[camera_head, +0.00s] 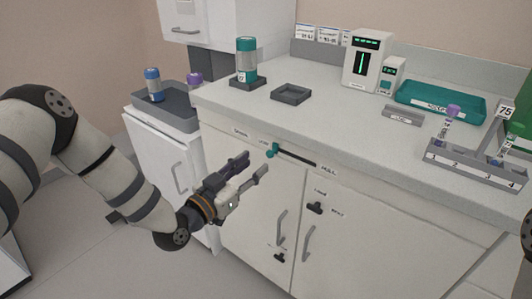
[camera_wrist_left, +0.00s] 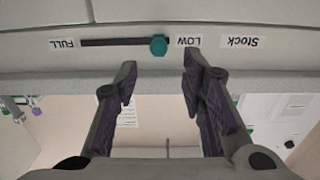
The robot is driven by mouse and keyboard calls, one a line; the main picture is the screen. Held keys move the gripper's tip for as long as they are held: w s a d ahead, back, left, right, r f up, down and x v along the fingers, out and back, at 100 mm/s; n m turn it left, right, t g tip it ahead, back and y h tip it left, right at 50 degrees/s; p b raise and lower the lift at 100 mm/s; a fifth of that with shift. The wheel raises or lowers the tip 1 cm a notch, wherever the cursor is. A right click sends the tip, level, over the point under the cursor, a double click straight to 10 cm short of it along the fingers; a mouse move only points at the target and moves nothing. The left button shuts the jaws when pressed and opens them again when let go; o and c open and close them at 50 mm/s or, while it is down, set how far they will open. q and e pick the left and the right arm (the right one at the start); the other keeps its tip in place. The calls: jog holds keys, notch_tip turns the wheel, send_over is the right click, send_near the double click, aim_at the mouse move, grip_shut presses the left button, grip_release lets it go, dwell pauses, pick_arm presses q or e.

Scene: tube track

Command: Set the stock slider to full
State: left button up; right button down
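The stock slider has a teal knob (camera_head: 272,150) on a dark slot (camera_head: 298,159) in the front of the counter. The knob is at the slot's left end, on the LOW side; the FULL label (camera_head: 328,172) is at the right end. The left wrist view is upside down: there the knob (camera_wrist_left: 158,45) sits beside the LOW label (camera_wrist_left: 188,41), with FULL (camera_wrist_left: 63,44) at the far end. My left gripper (camera_head: 257,163) is open and empty, just in front of and below the knob. Its fingers (camera_wrist_left: 157,68) are apart, one toward each side of the knob. My right gripper is not in view.
Below the slider are cabinet doors with handles (camera_head: 280,229) and a black knob (camera_head: 315,208). On the counter stand a teal-capped bottle (camera_head: 246,62), a grey tray (camera_head: 291,94), a white device (camera_head: 363,60), a teal tray (camera_head: 432,108) and a numbered rack (camera_head: 470,170).

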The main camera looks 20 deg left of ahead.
aim_at(268, 155)
pick_arm(q)
jog(key=x, duration=0.7)
jog(key=shift+f+b, duration=0.35)
jog(key=shift+b, duration=0.05)
jog(key=shift+w+d+r, duration=0.15)
jog(key=shift+w+d, duration=0.05)
jog(key=shift+w, duration=0.05)
grip_shut()
